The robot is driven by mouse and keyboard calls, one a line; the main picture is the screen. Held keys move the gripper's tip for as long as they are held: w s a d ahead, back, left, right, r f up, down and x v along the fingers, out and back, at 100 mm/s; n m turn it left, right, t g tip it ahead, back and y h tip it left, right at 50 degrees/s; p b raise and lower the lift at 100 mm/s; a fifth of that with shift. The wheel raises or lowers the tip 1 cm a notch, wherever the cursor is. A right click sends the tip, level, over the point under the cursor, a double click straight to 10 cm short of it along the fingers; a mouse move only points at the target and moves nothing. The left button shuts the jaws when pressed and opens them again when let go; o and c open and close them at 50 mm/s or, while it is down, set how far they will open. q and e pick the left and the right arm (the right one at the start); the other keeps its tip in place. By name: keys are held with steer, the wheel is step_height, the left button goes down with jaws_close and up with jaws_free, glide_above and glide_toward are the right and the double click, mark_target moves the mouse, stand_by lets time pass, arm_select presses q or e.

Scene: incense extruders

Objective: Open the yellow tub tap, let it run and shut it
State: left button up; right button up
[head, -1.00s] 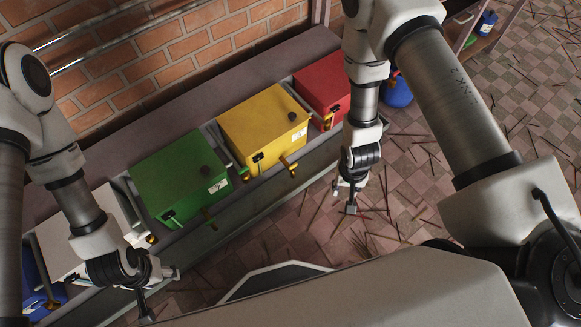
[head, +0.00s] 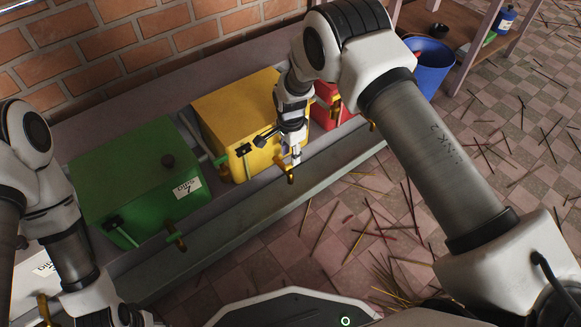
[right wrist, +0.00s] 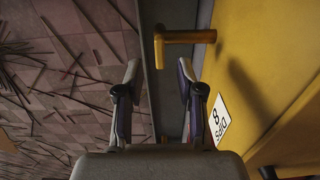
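The yellow tub (head: 218,100) stands on the ledge between the green and red tubs. Its brass-coloured tap (head: 288,173) sticks out from the front; it also shows near the top of the right wrist view (right wrist: 187,37). My right gripper (head: 294,157) is at the tub's front, close to the tap. In the right wrist view its two fingers (right wrist: 160,72) are apart with nothing between them, and the tap lies just beyond the tips. The tub's label (right wrist: 219,120) is beside the right finger. My left gripper (head: 115,315) is partly cut off at the bottom left; its fingers are unclear.
The green tub (head: 125,185) with its own tap (head: 176,237) stands to the left. The red tub (head: 328,112) is partly hidden behind my right arm. A trough edge (head: 225,235) runs along the front. A blue bucket (head: 431,70) and scattered sticks are at right.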

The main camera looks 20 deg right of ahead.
mark_target(290, 168)
step_height(290, 168, down, 4)
steer(key=shift+b, duration=0.7)
arm_select(q)
step_height(290, 168, down, 2)
steer(key=shift+f, duration=0.15)
arm_select(e)
steer(key=shift+r, duration=0.1)
jaws_close()
